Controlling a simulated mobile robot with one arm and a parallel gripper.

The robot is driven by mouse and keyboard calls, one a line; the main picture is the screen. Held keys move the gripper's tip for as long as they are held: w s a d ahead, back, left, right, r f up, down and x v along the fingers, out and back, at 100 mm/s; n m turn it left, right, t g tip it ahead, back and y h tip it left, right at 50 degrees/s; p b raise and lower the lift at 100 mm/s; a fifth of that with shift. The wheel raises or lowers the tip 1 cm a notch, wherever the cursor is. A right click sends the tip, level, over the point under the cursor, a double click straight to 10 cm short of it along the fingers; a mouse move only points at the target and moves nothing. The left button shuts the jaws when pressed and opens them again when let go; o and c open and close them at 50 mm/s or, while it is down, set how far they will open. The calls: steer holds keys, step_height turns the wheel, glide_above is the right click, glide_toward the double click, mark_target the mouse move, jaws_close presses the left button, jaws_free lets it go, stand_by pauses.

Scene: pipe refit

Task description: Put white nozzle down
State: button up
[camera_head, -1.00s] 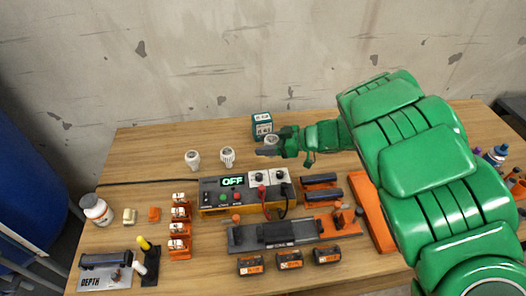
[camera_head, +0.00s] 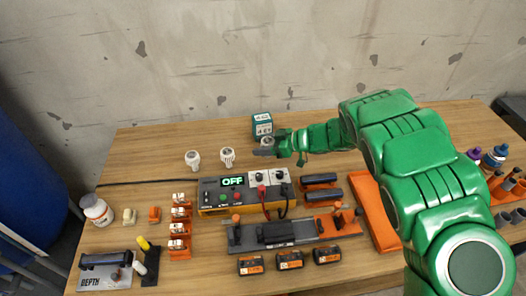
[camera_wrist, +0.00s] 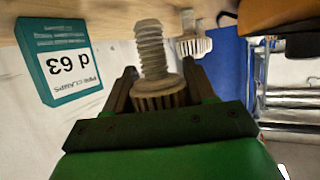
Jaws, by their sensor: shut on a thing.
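My gripper (camera_head: 268,147) is at the back of the table, in front of the teal box, with its arm reaching in from the right. In the wrist view my gripper (camera_wrist: 160,92) is shut on a white nozzle (camera_wrist: 153,60), with a ribbed collar between the fingers and a threaded end pointing away. In the head view the held nozzle (camera_head: 267,141) is mostly hidden by the fingers. I cannot tell whether it touches the table. Two other white nozzles stand to the left, one nearer (camera_head: 227,156) and one farther left (camera_head: 192,160).
The teal box (camera_head: 262,125) labelled "d 63" stands just behind my gripper. A control unit reading OFF (camera_head: 240,192) is in front, with orange and black devices around it.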

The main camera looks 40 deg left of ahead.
steer(key=shift+w+a+f, duration=0.1)
steer(key=shift+f, duration=1.6)
steer(key=shift+f, duration=0.1)
steer(key=o, duration=1)
steer(key=shift+o, duration=0.2)
steer(key=v, duration=1.2)
